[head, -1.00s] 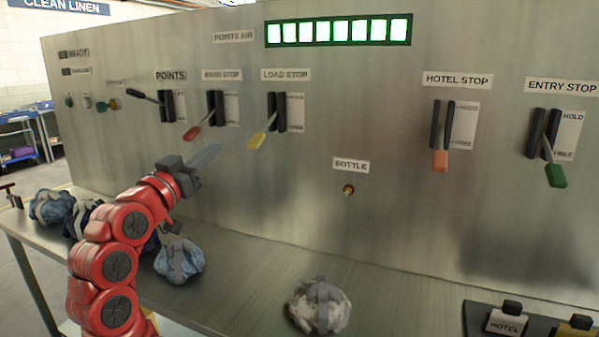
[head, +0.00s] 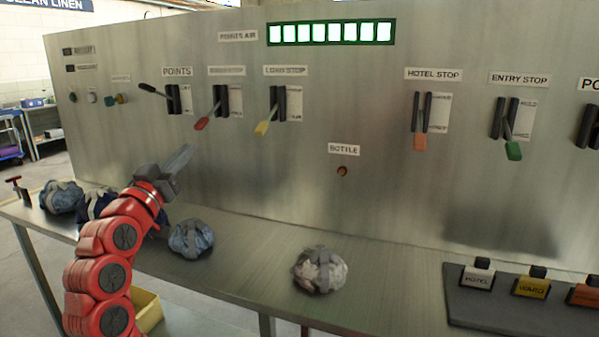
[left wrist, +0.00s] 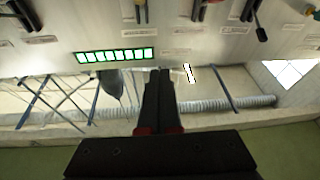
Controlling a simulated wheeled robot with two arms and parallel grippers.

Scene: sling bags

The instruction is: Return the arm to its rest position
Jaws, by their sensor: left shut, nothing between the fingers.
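My left gripper (head: 182,160) is at the end of the red arm on the left of the head view. Its fingers are together and empty, pointing up and right in front of the metal control panel (head: 300,190), apart from any lever. In the left wrist view the closed fingers (left wrist: 160,75) point to the lit green indicator (left wrist: 115,56), and the panel appears upside down. My right gripper does not show in either view.
Sling bags lie on the bench (head: 240,270): a pale one (head: 320,270), a blue one (head: 191,238) and others behind my arm. Levers include red (head: 203,122), yellow (head: 262,128), orange (head: 420,140) and green (head: 513,150). A dark tray (head: 480,310) with tags is at right. A yellow bin (head: 147,308) is below.

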